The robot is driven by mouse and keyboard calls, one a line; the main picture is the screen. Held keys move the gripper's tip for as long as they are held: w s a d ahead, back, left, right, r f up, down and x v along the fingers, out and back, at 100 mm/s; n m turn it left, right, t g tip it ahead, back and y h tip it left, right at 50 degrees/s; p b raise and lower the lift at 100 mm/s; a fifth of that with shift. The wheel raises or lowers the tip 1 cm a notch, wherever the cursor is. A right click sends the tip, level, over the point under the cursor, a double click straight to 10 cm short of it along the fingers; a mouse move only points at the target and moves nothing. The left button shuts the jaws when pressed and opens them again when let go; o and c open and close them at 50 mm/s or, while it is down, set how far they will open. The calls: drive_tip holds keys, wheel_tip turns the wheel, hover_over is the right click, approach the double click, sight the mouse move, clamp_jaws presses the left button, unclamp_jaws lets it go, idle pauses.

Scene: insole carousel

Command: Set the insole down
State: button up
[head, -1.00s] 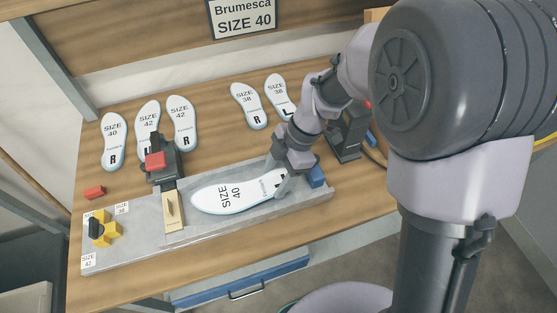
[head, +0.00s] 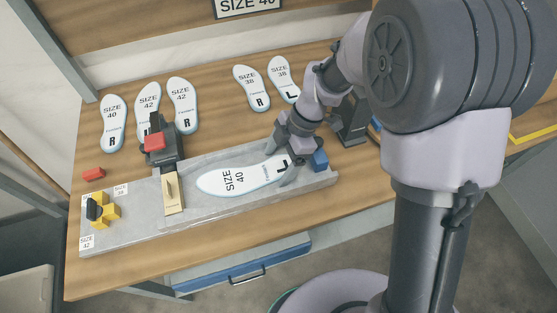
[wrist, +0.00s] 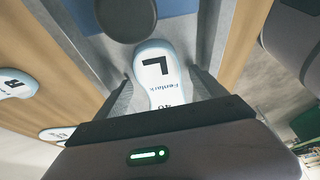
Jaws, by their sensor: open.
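The white insole marked SIZE 40 and L (head: 232,181) lies flat on the grey metal plate (head: 215,205), its heel toward the blue block (head: 320,160). My gripper (head: 282,167) is open at the heel end, with the fingers apart on either side of it. In the wrist view the insole heel (wrist: 158,72) with the L shows between the two spread fingers of my gripper (wrist: 160,80), with gaps on both sides.
A black and red clamp (head: 158,145) stands left of the insole, with a tan block (head: 172,194) before it. Several other insoles lie behind, including a SIZE 40 R (head: 112,125).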

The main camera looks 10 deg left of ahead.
drive_tip(key=d+r+m+t+p, duration=0.15)
drive_tip(key=d+r+m, duration=0.25)
drive_tip(key=r, duration=0.5)
drive_tip(key=d+r+m+t+p, duration=0.1)
drive_tip(key=d+r+m+p, duration=0.3)
drive_tip(key=r, duration=0.5)
drive_tip(key=s+d+r+m+t, duration=0.2)
drive_tip(key=s+d+m, duration=0.3)
drive_tip(key=m, duration=0.5)
drive_tip(key=s+d+r+m+t+h, duration=0.1)
drive_tip(key=s+d+r+m+t, duration=0.2)
drive_tip(key=m, duration=0.8)
drive_tip(key=s+d+r, duration=0.2)
drive_tip(key=s+d, duration=0.1)
drive_tip(key=s, duration=0.1)
drive_tip(key=shift+s+d+t+h+b, duration=0.2)
drive_tip(key=shift+t+h+b, duration=0.1)
drive_tip(key=shift+t+b, duration=0.05)
